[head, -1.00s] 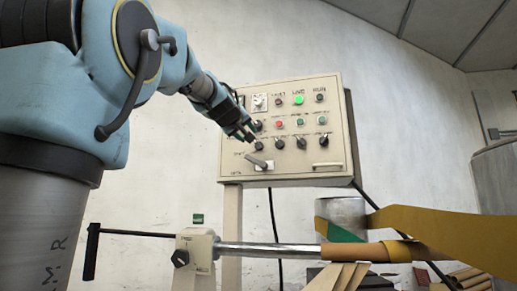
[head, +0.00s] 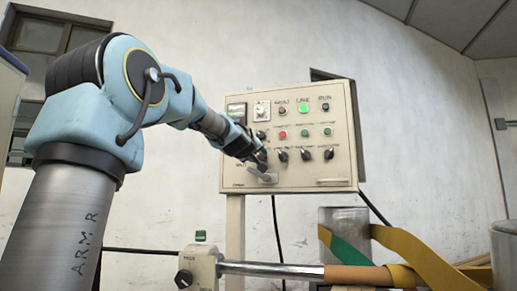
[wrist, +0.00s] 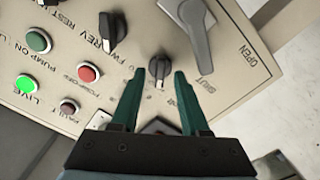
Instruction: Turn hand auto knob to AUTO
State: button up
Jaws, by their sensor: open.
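A small black knob (wrist: 159,70) sits on the beige control panel (head: 345,120), leftmost in the panel's bottom row; its label is too blurred to read for certain. My gripper (wrist: 154,76) is open, its green fingertips on either side of this knob in the wrist view, with small gaps. Contact cannot be made out. In the head view my gripper (head: 262,160) is at the panel's lower left and covers most of that knob. The knob's pointer setting is not clear.
A large grey OPEN/SHUT lever (wrist: 192,32) is close beside the right finger. A FWD/REV knob (wrist: 112,32) and a red button (wrist: 88,72) are to the left. A green LIVE lamp (wrist: 27,88) is lit. A metal shaft (head: 270,268) runs below the panel.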

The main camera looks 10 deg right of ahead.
jog(key=shift+w+d, duration=0.2)
jog(key=shift+w, duration=0.1)
grip_shut()
dwell(0.5)
